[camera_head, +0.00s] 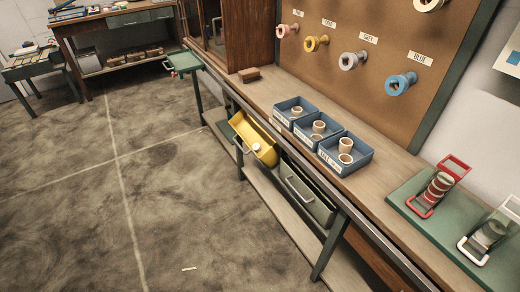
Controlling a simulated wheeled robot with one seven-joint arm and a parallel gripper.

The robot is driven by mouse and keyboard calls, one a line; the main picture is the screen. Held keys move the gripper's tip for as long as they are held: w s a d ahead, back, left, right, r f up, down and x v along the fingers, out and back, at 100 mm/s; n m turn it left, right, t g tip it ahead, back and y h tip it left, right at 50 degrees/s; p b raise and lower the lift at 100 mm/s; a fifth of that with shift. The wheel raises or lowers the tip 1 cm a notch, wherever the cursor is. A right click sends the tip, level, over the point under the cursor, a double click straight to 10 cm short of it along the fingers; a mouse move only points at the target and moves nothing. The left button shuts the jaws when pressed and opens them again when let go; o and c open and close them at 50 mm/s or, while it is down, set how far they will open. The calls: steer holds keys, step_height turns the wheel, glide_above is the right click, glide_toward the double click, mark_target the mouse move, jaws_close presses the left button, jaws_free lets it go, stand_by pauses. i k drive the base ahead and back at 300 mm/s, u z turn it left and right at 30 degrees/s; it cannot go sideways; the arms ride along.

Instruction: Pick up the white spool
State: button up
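A small white round thing (256,147), possibly the white spool, lies in the open yellow drawer (246,130) below the bench top; it is too small to make out clearly. Another white ring-shaped roll (428,5) hangs at the top of the brown pegboard, cut by the picture edge. Several cream spools or cores (345,146) stand in three blue bins (331,159) on the bench. I cannot tell which of these is the white spool. My gripper is not in view.
The long wooden bench (268,95) runs diagonally along the wall. Pink, yellow, grey and blue (400,84) rolls hang on the pegboard. Two tape dispensers, red (437,188) and white (487,236), stand on a green mat (410,192). A grey drawer (305,193) protrudes.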

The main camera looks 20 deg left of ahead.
mark_target(256, 147)
steer(key=u, duration=0.55)
steer(key=k, duration=1.25)
steer(key=u, duration=1.2)
steer(key=i, duration=1.05)
steer(key=u, duration=0.4)
steer(key=i, duration=1.15)
steer(key=z, duration=0.9)
steer(key=i, duration=1)
steer(key=z, duration=0.65)
